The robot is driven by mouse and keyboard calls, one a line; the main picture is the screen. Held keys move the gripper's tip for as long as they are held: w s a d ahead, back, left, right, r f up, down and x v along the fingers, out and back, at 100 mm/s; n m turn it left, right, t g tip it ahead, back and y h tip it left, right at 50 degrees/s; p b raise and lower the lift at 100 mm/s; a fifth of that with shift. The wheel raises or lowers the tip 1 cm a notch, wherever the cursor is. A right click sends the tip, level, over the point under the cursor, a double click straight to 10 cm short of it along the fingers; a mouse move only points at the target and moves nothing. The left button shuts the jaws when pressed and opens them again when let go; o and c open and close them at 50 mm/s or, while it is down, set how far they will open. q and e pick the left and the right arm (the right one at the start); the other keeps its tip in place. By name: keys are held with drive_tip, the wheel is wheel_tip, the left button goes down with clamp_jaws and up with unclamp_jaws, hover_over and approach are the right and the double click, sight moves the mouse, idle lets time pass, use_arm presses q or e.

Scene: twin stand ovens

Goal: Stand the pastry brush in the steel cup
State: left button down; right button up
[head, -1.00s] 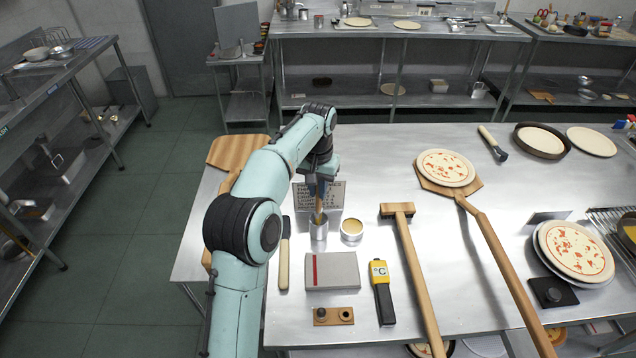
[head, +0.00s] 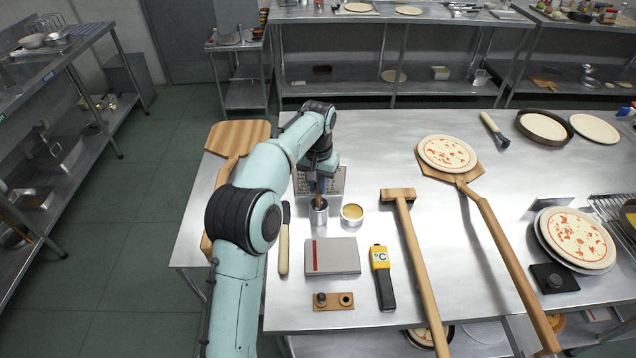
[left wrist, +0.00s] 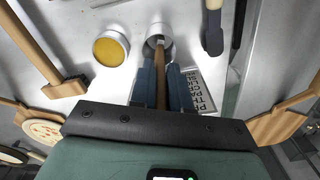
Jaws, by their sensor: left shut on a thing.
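The steel cup (head: 319,216) stands upright on the steel table, left of the middle. My left gripper (head: 319,183) is directly above it, pointing down, shut on the wooden handle of the pastry brush (head: 318,199). The brush is roughly upright and its lower end reaches into the mouth of the cup; whether it touches the bottom is hidden. In the left wrist view the brush (left wrist: 160,72) runs between the two blue fingers (left wrist: 160,85) to the mouth of the cup (left wrist: 167,30). My right gripper is not in view.
A tin of yellow contents (head: 352,213) stands close right of the cup. A black-ended tool with a pale handle (head: 284,250) lies to its left. A printed card stands behind. A grey box (head: 332,256), a yellow thermometer (head: 382,275) and a long-handled wooden tool (head: 412,255) lie in front.

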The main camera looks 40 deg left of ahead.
use_arm(q)
drive_tip(key=c, duration=1)
unclamp_jaws()
wheel_tip(320, 180, up, 13)
drive_tip(key=p, duration=0.3)
drive_tip(key=shift+w, duration=0.1)
drive_tip(key=shift+r+p, duration=0.2)
drive_tip(key=shift+p, duration=0.1)
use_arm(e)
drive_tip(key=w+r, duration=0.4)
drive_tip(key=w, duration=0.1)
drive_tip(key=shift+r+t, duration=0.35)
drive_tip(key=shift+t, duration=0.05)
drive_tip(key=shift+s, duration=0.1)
